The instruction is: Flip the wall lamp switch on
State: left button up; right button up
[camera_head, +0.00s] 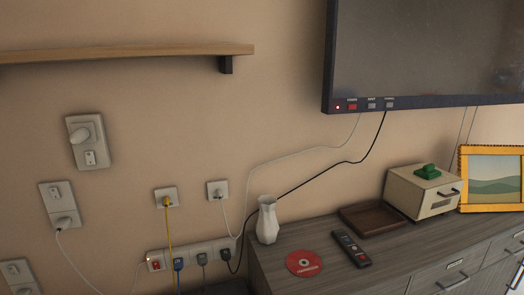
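A tall white wall plate (101,129) is on the left part of the wall, with a rounded pale knob or plug on its upper half and a small switch (90,158) on its lower half. Below it to the left is a second plate with a small switch (54,193) above a plugged socket (64,223). A third plate (17,272) is cut off at the lower left. No label shows which is the wall lamp switch, the switch positions are too small to tell, and I see no lit lamp. Neither of my grippers is in view.
A power strip (196,252) with a red switch (155,264) and plugs is low on the wall. A wooden shelf (130,53) is above. A grey cabinet (345,275) at right holds a white vase (268,220), red disc, remote, tray and box. A screen (430,50) hangs above it.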

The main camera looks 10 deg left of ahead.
aim_at(90, 156)
jog(key=u, duration=1.35)
